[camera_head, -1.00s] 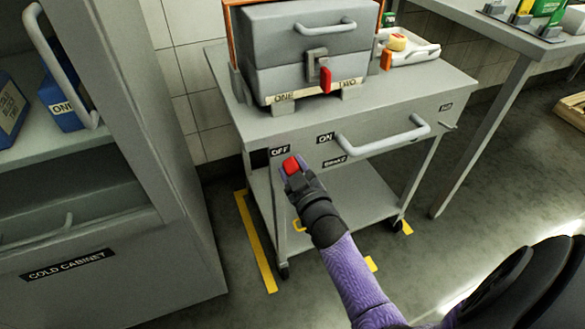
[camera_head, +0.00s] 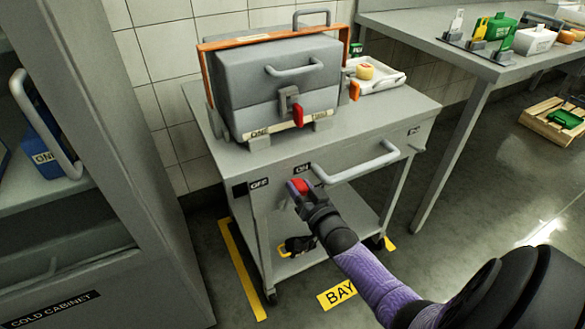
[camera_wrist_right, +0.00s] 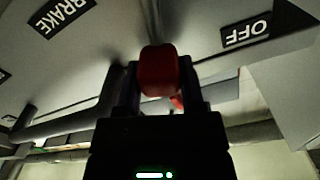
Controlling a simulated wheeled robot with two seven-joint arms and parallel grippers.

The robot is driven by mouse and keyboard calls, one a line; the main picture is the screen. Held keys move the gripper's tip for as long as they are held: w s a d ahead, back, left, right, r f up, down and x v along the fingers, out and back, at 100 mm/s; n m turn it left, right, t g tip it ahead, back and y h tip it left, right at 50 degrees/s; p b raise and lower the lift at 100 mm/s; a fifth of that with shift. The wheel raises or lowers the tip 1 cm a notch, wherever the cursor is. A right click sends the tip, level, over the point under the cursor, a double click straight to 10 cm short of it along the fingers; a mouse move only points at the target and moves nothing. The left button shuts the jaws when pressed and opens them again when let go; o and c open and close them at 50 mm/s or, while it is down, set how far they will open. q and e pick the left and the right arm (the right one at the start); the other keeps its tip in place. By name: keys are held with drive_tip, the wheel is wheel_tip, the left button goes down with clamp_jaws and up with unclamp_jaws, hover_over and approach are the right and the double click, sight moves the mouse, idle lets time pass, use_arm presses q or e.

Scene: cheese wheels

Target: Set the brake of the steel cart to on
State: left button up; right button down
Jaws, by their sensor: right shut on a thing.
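The steel cart (camera_head: 340,150) stands in the middle of the head view. In the right wrist view the red knob (camera_wrist_right: 160,72) sits between my fingers, with the BRAKE label (camera_wrist_right: 65,15) to the left and the OFF label (camera_wrist_right: 262,30) to the right. My left gripper is not in view.
The cart's long handle (camera_head: 355,163) is right of my gripper. A grey box (camera_head: 275,85) with a red latch stands on the cart top, beside a white tray (camera_head: 392,80). The cold cabinet (camera_head: 110,160) is at left; a grey bench (camera_head: 440,40) is at right.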

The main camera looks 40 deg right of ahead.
drive_tip(key=shift+s+d+f+m, duration=0.1)
drive_tip(key=shift+d+f+m, duration=0.1)
drive_tip(key=shift+d+m, duration=0.25)
drive_tip(key=shift+s+d+f, duration=0.1)
drive_tip(key=shift+d, duration=0.1)
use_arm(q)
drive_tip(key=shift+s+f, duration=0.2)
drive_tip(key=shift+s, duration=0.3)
use_arm(e)
drive_tip(key=shift+d+f, duration=0.15)
drive_tip(key=shift+d, duration=0.05)
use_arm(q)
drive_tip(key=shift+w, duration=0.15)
use_arm(e)
drive_tip(key=shift+s, duration=0.1)
drive_tip(key=shift+c, duration=1)
unclamp_jaws()
drive_tip(key=shift+d+f, duration=0.1)
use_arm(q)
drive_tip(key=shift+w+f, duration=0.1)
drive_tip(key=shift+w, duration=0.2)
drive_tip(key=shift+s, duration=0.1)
